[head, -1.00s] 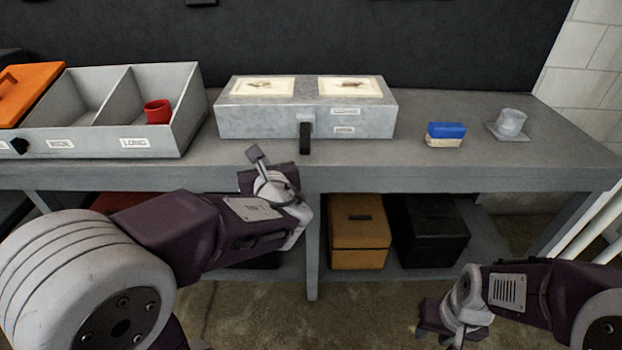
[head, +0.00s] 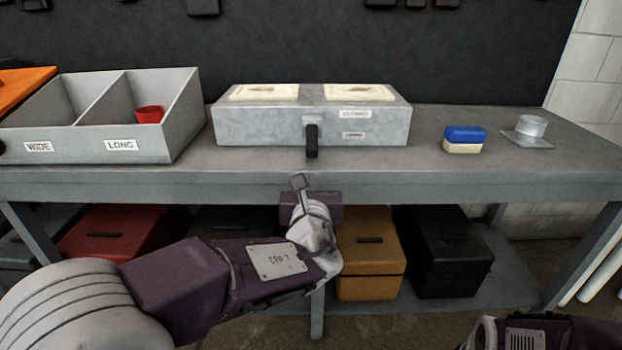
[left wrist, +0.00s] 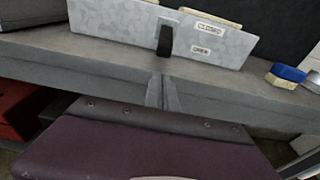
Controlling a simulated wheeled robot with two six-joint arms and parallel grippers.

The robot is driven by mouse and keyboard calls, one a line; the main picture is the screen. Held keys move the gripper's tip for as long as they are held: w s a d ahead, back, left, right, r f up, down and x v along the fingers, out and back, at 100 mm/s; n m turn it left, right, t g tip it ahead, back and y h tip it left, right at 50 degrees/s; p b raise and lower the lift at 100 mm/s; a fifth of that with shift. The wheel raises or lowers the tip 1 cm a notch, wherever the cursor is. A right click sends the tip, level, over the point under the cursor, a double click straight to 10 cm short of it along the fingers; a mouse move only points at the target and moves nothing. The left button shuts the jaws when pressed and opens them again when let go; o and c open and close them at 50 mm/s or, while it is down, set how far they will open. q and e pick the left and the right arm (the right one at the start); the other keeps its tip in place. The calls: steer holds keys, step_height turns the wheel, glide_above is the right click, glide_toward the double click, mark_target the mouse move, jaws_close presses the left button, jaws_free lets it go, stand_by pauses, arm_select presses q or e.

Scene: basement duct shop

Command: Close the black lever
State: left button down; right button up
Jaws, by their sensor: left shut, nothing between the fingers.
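The black lever (head: 312,140) is on the front of a grey metal box (head: 255,126) on the bench and hangs straight down. It also shows in the left wrist view (left wrist: 165,41). To its right, the upper label (left wrist: 208,28) reads CLOSED; the lower one (left wrist: 201,50) seems to read OPEN, and the lever's end is nearer it. My left gripper (head: 311,208) is below and in front of the lever, apart from it, near the bench's front edge. My right gripper is out of frame.
A divided grey bin (head: 90,144) holding a red cup (head: 149,114) stands left of the box. A blue and cream block (head: 464,139) and a clear cup-like piece (head: 531,126) lie right. The bench (head: 230,162) is bare before the box. Several cases sit below.

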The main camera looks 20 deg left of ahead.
mark_target(311, 167)
arm_select(q)
steer(key=b+x, duration=0.1)
steer(key=x, duration=0.7)
steer(key=shift+w+f, duration=0.15)
steer(key=shift+w, duration=0.05)
